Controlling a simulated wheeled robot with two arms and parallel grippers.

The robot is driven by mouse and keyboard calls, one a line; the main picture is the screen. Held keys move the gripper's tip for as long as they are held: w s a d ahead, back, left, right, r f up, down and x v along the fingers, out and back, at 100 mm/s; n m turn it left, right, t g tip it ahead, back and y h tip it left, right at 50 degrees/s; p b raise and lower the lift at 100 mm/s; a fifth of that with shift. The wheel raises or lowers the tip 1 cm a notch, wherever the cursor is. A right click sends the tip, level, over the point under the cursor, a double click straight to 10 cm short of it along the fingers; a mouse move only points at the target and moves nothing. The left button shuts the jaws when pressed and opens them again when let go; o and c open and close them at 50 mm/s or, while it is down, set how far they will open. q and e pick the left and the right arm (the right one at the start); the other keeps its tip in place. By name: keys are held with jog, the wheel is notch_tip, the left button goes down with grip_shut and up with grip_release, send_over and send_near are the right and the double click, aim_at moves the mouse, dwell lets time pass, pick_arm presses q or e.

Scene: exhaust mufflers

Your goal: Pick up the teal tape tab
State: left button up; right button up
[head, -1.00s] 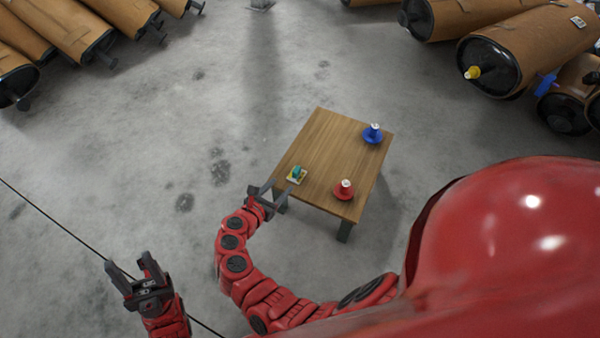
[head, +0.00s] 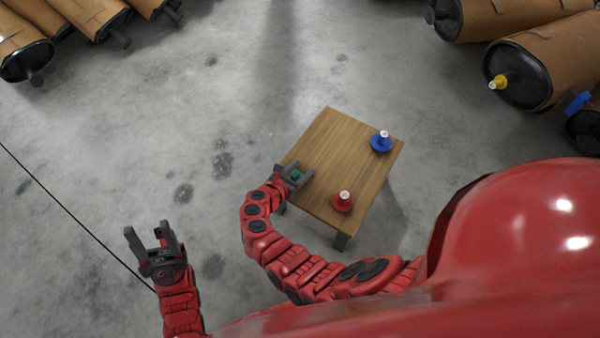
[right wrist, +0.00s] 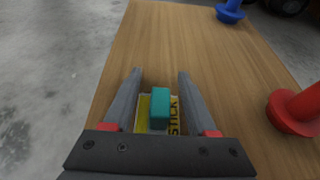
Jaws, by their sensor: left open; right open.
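The teal tape tab (right wrist: 160,108) is a small block on a yellow and white label (right wrist: 174,116) on the wooden table (head: 345,145). In the right wrist view it lies between the two fingers of my right gripper (right wrist: 160,88), which are open with a gap on each side. In the head view the tab (head: 296,175) shows partly between the fingers of my right gripper (head: 297,173) at the table's left edge. My left gripper (head: 148,234) is open and empty over the floor at lower left, away from the table.
A red knobbed piece (head: 343,201) stands right of my right gripper, and a blue one (head: 381,142) stands near the far right corner. Mufflers (head: 520,75) lie at the upper right and upper left. The table's middle is clear.

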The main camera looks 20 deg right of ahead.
jog(key=shift+s, duration=0.1)
grip_shut()
dwell(0.3)
